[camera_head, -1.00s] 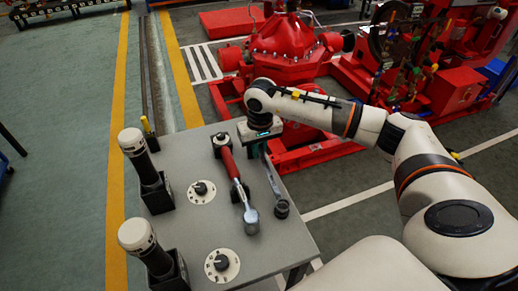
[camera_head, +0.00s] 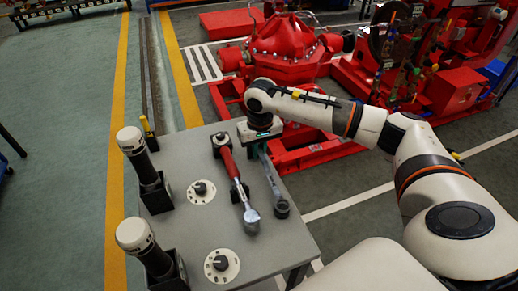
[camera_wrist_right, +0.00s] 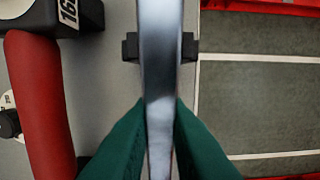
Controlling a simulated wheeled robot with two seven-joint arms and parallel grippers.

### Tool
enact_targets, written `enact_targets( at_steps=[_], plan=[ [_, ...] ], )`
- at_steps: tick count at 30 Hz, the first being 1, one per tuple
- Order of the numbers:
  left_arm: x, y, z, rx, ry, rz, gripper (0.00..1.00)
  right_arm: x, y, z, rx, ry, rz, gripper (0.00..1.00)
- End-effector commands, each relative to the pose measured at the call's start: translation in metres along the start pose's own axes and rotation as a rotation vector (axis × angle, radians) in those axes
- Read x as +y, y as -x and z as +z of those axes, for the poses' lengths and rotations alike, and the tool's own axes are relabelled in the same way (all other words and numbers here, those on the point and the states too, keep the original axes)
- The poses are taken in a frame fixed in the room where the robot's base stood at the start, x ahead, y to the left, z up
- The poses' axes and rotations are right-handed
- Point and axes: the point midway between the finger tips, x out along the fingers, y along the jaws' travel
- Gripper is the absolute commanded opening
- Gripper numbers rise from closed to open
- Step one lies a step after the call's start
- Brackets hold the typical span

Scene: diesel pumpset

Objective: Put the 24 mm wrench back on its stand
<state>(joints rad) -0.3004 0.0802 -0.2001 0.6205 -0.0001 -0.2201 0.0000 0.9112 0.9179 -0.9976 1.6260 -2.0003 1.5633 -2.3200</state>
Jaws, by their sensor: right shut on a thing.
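The wrench is a long steel-grey tool that lies along the right side of the grey table in the head view, with its ring end (camera_head: 282,209) towards me. My right gripper (camera_head: 258,152) is over its far part. In the right wrist view, the green fingers of my right gripper (camera_wrist_right: 160,125) are shut on the wrench's shank (camera_wrist_right: 160,70), one on each side. A black stand bracket (camera_wrist_right: 131,47) shows behind the shank, on both sides of it. I cannot tell whether the wrench touches it. The size mark on the wrench is not readable. My left gripper is not in view.
A red-handled ratchet (camera_head: 229,163) lies just left of the wrench, close to my right gripper. Two dark, white-capped cylinders (camera_head: 131,140) stand in holders at the table's left edge. Two dials (camera_head: 201,191) are on the grey table (camera_head: 190,228). A red pump (camera_head: 283,38) stands beyond.

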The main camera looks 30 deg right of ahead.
Motion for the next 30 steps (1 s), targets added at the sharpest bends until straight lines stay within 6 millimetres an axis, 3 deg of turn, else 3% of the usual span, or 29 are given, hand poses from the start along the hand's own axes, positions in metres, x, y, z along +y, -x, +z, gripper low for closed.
enact_targets(
  at_steps=[24,25,29,30],
  plan=[
    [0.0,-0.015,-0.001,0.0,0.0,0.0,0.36,0.0,-0.017,-0.001,-0.001,-0.001,0.0,0.0],
    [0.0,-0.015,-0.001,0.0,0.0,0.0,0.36,0.0,-0.016,-0.001,-0.002,-0.001,0.0,0.17],
    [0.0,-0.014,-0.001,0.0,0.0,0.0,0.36,0.0,-0.016,-0.001,-0.001,-0.001,0.0,0.39],
    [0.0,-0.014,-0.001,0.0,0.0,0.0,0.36,0.0,-0.016,-0.001,-0.001,-0.001,0.0,0.4]
  ],
)
